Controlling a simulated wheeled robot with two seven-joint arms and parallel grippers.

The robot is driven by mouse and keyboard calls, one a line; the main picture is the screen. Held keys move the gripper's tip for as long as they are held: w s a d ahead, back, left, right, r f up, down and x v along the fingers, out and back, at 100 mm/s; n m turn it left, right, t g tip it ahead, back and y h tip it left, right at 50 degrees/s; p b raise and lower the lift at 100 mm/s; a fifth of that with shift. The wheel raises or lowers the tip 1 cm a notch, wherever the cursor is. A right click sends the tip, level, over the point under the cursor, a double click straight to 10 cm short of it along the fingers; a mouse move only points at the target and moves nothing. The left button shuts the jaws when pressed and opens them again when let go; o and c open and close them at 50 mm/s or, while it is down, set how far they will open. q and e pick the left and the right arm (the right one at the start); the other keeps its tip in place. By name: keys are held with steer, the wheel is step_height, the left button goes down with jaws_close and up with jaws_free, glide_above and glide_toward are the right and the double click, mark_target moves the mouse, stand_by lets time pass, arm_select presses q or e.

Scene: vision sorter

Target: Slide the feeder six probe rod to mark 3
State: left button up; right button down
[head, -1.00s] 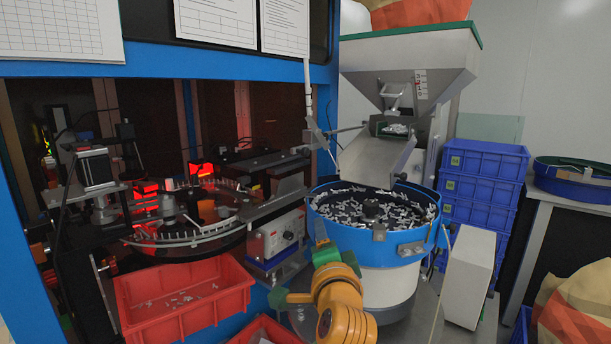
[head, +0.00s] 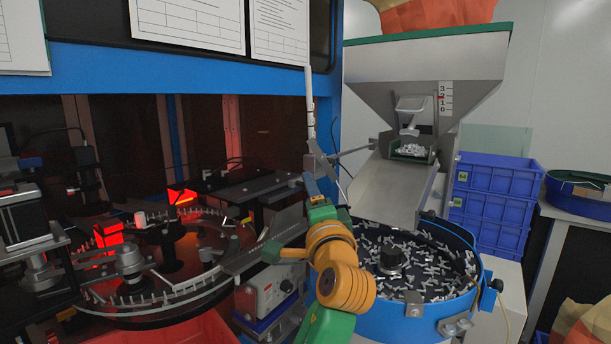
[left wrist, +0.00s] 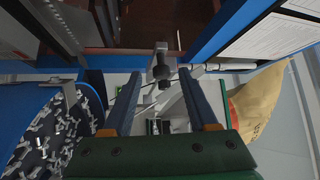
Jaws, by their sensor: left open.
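A thin grey rod (head: 357,152) runs sideways from a clamp (head: 324,162) on the upright post, above the feeder bowl and towards the hopper; I take it as the probe rod. A scale (head: 443,98) marked 3 to 0 is on the hopper face, with a small red mark near 2. My left gripper (head: 311,184) is raised just below the clamp. In the left wrist view my left gripper (left wrist: 159,74) is open, fingers apart, with a dark-knobbed metal block (left wrist: 160,66) seen between and beyond the tips. Contact cannot be told. My right gripper is not in view.
The blue-rimmed feeder bowl (head: 430,306) full of small white parts stands right of my arm. The sorter's glass dial (head: 190,252) with its rails is at left. A metal hopper (head: 420,62) and chute stand behind. Blue crates (head: 497,175) are stacked at right.

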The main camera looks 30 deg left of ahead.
arm_select(q)
steer(key=p+x, duration=0.1)
steer(key=x, duration=0.2)
steer(key=shift+w+a, duration=0.3)
steer(key=shift+s+d+r, duration=0.15)
steer(key=shift+s+d, duration=0.05)
jaws_close()
stand_by(0.9)
